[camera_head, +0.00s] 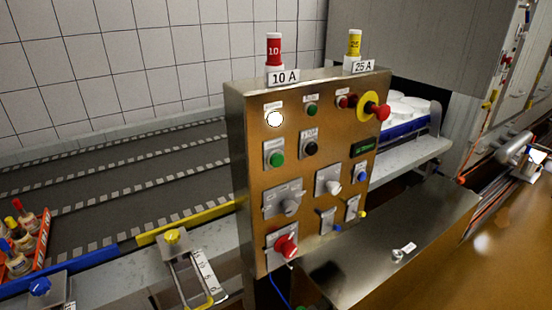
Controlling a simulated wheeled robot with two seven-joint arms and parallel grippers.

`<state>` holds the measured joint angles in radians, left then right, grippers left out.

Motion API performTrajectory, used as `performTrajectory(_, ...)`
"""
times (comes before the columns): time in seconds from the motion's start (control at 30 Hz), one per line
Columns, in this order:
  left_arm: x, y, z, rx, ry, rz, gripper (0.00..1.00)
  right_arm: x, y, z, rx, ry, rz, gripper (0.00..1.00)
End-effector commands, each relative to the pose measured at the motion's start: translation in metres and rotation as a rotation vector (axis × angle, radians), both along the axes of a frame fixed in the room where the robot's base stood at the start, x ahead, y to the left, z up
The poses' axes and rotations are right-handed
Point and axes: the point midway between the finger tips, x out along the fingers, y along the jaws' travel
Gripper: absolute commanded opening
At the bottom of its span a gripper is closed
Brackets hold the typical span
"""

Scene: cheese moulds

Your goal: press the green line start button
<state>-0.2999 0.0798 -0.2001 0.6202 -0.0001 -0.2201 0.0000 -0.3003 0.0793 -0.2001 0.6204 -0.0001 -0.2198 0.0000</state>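A steel control panel (248,135) stands upright in the middle of the head view. A green button (277,159) sits on a square plate at its left, below a round white lamp (275,119). A smaller green round element (311,109) is in the top row; I cannot tell whether it is a button or a lamp. A black button (310,148) is to the right of the larger green button. Neither of my grippers shows, and nothing visible touches the panel.
A red mushroom button (382,112) on a yellow collar juts out at the panel's upper right. A red knob (286,246) is at its lower left. Red (274,47) and yellow (354,43) fuses stand on top. A dark conveyor (130,180) lies left; white moulds (408,106) stand behind right.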

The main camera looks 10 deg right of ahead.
Motion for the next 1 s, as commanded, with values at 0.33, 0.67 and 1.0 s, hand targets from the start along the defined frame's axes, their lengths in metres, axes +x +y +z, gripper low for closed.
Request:
performTrajectory(0.33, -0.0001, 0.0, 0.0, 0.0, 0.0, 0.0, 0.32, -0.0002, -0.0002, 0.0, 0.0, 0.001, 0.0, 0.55)
performTrajectory(0.67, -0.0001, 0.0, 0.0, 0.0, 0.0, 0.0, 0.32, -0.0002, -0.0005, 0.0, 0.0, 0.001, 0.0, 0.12)
performTrajectory(1.0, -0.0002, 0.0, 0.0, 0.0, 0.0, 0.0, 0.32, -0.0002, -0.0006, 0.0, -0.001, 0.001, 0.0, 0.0)
